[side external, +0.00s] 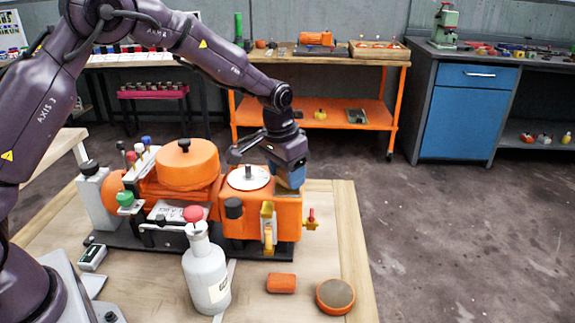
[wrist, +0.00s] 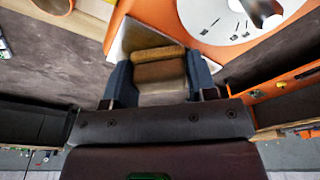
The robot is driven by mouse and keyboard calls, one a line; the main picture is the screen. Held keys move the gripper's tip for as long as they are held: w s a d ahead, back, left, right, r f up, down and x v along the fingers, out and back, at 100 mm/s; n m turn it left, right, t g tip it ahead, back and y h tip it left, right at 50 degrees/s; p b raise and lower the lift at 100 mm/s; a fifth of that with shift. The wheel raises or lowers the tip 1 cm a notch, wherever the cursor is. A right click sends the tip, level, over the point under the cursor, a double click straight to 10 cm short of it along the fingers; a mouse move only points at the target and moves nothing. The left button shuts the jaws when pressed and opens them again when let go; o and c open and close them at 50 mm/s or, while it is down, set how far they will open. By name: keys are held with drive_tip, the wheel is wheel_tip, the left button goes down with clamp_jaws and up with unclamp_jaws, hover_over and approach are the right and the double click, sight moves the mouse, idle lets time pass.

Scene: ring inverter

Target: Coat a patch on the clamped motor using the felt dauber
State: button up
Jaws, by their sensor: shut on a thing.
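My gripper (side external: 290,181) is low at the right rear side of an orange block with a white disc on top, part of the orange motor assembly (side external: 187,166) on a dark base plate. In the wrist view, the blue-grey jaws (wrist: 158,66) are shut on a tan-brown piece with a rounded yellowish end, which looks like the felt dauber (wrist: 160,54). It is hidden in the side view. The white disc (side external: 247,178) also shows close to the jaws in the wrist view (wrist: 205,15). I cannot tell whether the dauber touches the motor.
A white bottle (side external: 207,275) stands in front of the assembly. A small orange block (side external: 281,283) and a round orange pot with a brown top (side external: 336,296) are at the front right. Several capped items crowd the left side. The bench's right strip (side external: 346,230) is clear.

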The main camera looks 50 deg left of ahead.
sight(287, 198)
drive_tip(key=s+d, duration=0.3)
drive_tip(key=shift+s+d, duration=0.2)
drive_tip(key=shift+d, duration=0.05)
wheel_tip(287, 198, up, 8)
idle(0.6)
drive_tip(key=shift+r, duration=0.1)
idle(0.5)
